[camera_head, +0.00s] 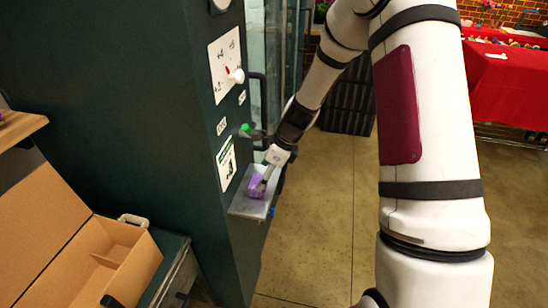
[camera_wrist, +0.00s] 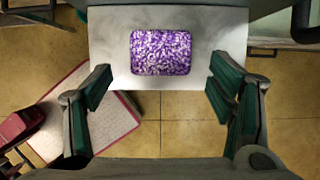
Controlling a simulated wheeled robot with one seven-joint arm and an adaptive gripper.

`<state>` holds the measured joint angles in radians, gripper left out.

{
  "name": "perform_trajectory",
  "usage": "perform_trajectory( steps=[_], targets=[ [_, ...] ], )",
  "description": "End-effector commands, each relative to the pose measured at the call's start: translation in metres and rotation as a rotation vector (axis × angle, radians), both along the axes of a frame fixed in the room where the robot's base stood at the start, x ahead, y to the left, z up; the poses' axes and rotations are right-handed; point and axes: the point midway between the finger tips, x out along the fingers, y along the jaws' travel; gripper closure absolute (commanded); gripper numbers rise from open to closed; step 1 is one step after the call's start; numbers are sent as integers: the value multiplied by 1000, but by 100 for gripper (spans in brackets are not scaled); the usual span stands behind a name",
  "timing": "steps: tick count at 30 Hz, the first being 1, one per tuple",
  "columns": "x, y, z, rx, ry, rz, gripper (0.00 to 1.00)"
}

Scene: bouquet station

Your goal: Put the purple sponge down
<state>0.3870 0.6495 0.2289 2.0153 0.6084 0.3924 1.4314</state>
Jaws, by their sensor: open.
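The purple sponge (camera_wrist: 161,53) is a speckled purple and white block. In the wrist view it lies flat on a pale grey shelf (camera_wrist: 108,62), near the shelf's front edge. The head view also shows the sponge (camera_head: 257,187) on the small shelf (camera_head: 249,208) that juts from the dark green cabinet. My gripper (camera_wrist: 160,90) is open, its green-padded fingers wide apart on either side of the sponge and not touching it. In the head view my gripper (camera_head: 268,172) is right at the shelf, partly hiding the sponge.
The dark green cabinet (camera_head: 120,110) carries a dial, labels and a green knob (camera_head: 245,127) above the shelf. An open cardboard box (camera_head: 110,262) stands at lower left. A red-covered table (camera_head: 508,85) is at the far right. The tiled floor (camera_head: 325,210) beside the shelf is clear.

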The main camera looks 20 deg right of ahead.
Motion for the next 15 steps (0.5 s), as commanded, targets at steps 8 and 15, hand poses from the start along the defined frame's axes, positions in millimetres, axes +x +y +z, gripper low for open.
perform_trajectory(
  steps=[8, 15],
  targets=[
    [-11, -17, 51, -3, -4, 0, 24],
    [-18, -24, 74, -2, -2, 1, 24]
  ],
)
